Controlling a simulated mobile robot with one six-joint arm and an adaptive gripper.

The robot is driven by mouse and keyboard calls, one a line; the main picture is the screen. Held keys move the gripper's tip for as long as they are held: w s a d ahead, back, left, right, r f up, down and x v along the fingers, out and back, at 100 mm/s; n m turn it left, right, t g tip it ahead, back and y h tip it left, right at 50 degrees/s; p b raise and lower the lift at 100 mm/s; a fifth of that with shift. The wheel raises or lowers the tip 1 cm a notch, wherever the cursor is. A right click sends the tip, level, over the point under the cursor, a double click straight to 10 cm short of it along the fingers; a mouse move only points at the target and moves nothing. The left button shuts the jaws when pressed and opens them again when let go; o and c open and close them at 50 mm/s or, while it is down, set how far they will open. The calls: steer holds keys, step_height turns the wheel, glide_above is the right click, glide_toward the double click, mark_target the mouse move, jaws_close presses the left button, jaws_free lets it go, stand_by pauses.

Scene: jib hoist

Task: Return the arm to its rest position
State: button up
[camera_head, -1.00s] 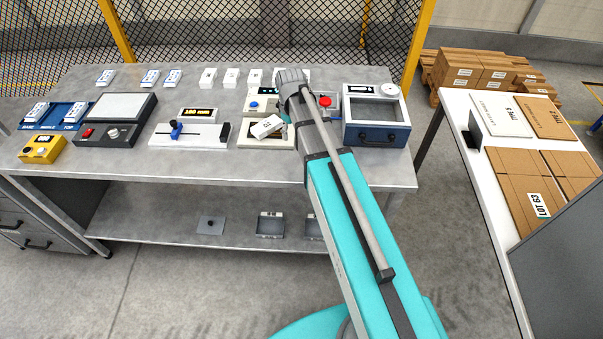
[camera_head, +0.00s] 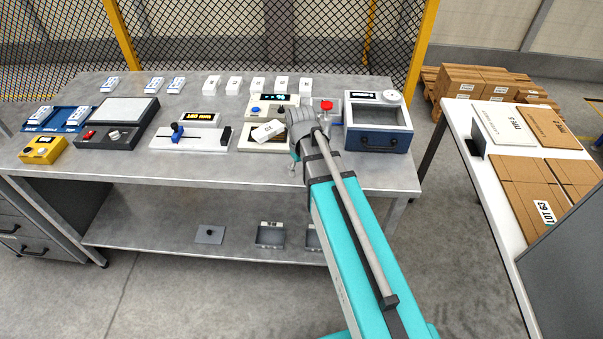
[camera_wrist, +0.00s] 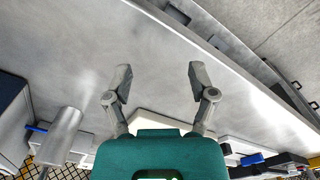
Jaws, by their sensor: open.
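My teal arm reaches from the bottom of the head view over the front edge of the grey workbench (camera_head: 225,172). In the head view the wrist covers most of my gripper; a small part shows left of it near the bench's front edge. In the wrist view my gripper (camera_wrist: 160,80) has two grey fingers spread wide, with nothing between them. Bare bench top (camera_wrist: 70,45) lies beyond the fingers. A small white block (camera_head: 268,130) sits tilted at a white fixture, left of my wrist.
A blue-framed box (camera_head: 378,145) stands close right of my wrist. A red button (camera_head: 327,105) and a device with a blue button (camera_head: 256,110) are behind it. A slide fixture (camera_head: 190,140) is left. A white table (camera_head: 488,190) with cartons stands right.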

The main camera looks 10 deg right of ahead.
steer(key=shift+s, duration=0.15)
steer(key=s+m, duration=0.3)
steer(key=s, duration=0.5)
steer(key=shift+s, duration=0.35)
